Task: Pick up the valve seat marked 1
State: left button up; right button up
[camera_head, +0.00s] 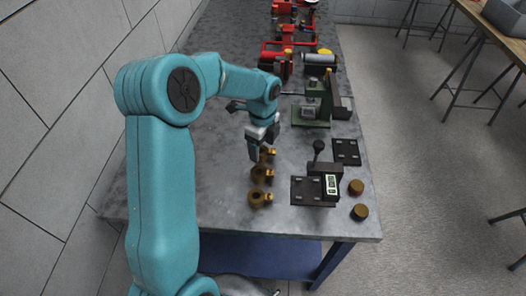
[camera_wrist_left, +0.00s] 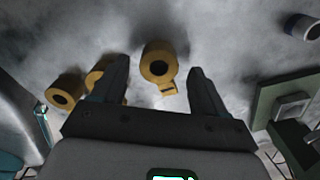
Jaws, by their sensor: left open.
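Several brass ring-like pieces with holes and small tabs stand in a row on the grey table; they look like the valve seats. The near one (camera_head: 257,198) and middle one (camera_head: 259,175) show clearly. The far one (camera_head: 266,155) is partly hidden by my left gripper (camera_head: 258,149). In the left wrist view, one brass piece (camera_wrist_left: 158,64) shows between the open, empty fingers. Two others, a middle piece (camera_wrist_left: 93,77) and an outer piece (camera_wrist_left: 65,91), are left of it, the middle one partly behind a finger. I cannot read a number on any. My right gripper is not in view.
Right of the row are a dark fixture with a lever (camera_head: 322,185), a black plate (camera_head: 346,152) and two brown round pieces (camera_head: 356,187) (camera_head: 360,212) near the table edge. A green vise-like device (camera_head: 311,110) and red equipment stand farther back. The table's left side is clear.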

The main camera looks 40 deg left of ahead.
pick_arm(q)
jog(key=shift+s+f, duration=0.15)
jog(key=shift+f, duration=0.5)
jog(key=c, duration=1.4)
grip_shut()
jog(key=shift+r, duration=0.1)
